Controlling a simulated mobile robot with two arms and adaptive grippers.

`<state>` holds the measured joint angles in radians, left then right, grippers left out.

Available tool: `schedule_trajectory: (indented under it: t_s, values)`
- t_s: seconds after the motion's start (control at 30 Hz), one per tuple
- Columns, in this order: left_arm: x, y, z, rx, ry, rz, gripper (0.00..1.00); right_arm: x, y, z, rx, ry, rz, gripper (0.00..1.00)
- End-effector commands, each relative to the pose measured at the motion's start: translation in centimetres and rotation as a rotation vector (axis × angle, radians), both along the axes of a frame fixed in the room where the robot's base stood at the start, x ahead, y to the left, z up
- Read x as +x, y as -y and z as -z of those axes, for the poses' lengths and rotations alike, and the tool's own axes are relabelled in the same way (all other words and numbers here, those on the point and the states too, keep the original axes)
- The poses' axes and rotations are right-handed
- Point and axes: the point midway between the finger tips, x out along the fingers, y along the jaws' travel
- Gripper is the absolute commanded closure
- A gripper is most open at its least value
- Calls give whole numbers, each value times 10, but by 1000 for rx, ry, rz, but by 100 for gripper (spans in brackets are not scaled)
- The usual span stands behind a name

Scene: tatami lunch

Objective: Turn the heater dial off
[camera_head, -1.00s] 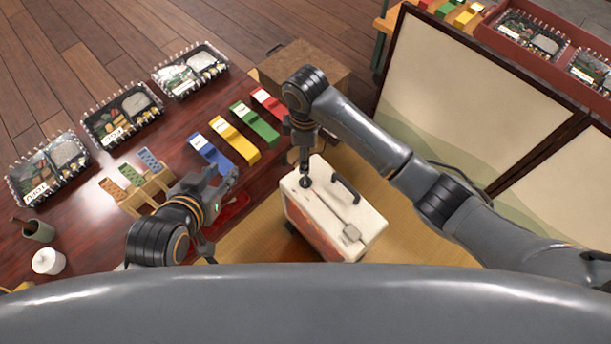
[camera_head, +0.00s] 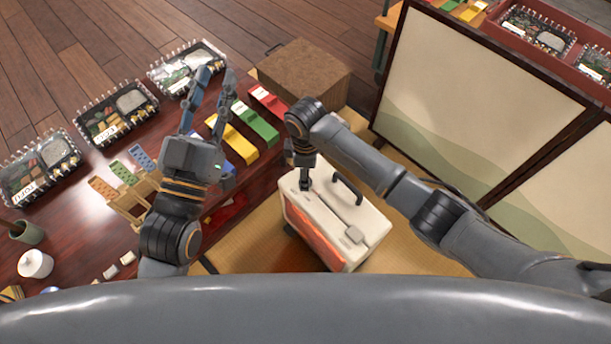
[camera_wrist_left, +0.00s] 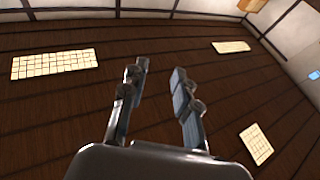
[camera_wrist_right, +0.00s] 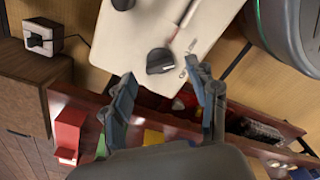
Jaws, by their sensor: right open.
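The cream heater (camera_head: 375,232) stands on the tatami with an orange glow on its front side and a black handle (camera_head: 347,190) on top. My right gripper (camera_head: 306,184) points down at the heater's top near its far left corner. In the right wrist view, the dark dial (camera_wrist_right: 160,61) on the cream heater top lies just beyond and between the spread fingertips of the right gripper (camera_wrist_right: 163,80); I cannot tell whether they touch it. The dial is hidden in the head view. My left gripper (camera_head: 214,80) is raised over the low table, open and empty.
The dark red table (camera_head: 80,235) at left carries bento boxes (camera_head: 108,112) and coloured strips (camera_head: 255,125). A brown wooden box (camera_head: 305,75) stands behind the heater. A folding screen (camera_head: 470,90) stands at right. Tatami is bare beside the heater.

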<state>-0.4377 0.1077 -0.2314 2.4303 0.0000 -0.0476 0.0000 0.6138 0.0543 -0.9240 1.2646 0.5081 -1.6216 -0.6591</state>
Motion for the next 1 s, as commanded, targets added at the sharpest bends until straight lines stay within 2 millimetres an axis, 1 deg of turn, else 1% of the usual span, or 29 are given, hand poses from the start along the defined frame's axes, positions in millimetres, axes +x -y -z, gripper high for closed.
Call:
schedule_trajectory:
  t_s: [0.03, 0.1, 0.3, 0.63, 0.67, 0.7, 0.77, 0.8, 0.87, 0.9, 0.93, 1.0]
  values:
    - [-3, 1, -5, -12, 41, 2, 70, 0, 0, 6, -1, -1, 0, 42]
    - [-6, 1, -14, -26, 91, 6, 70, 0, 0, 11, -1, -1, -1, 42]
    - [-15, 0, -29, -50, 180, 10, 70, 0, 0, 18, 0, 0, -1, 42]
    - [-17, 0, -33, -56, 199, 12, 70, 0, 0, 19, 0, 0, 0, 42]
    - [-17, 0, -33, -56, 199, 12, 70, 0, 0, 19, 0, 0, 0, 44]
    - [-17, 0, -33, -56, 199, 12, 70, 0, 0, 19, 0, 0, 0, 52]
    - [-17, 0, -33, -56, 199, 12, 70, 0, 0, 19, 0, 0, 0, 64]
    - [-16, 0, -33, -56, 199, 11, 70, 0, 0, 19, 0, 0, 0, 72]
    - [-16, 0, -33, -56, 198, 11, 70, 0, 0, 19, 0, 0, 0, 84]
    - [-16, 0, -33, -56, 198, 12, 70, 0, 0, 19, 0, 0, 0, 92]
    - [-16, 0, -32, -56, 198, 12, 70, 0, 0, 19, 0, 0, 0, 96]
    - [-16, 0, -32, -56, 198, 12, 70, 0, 0, 19, 0, 0, 0, 96]
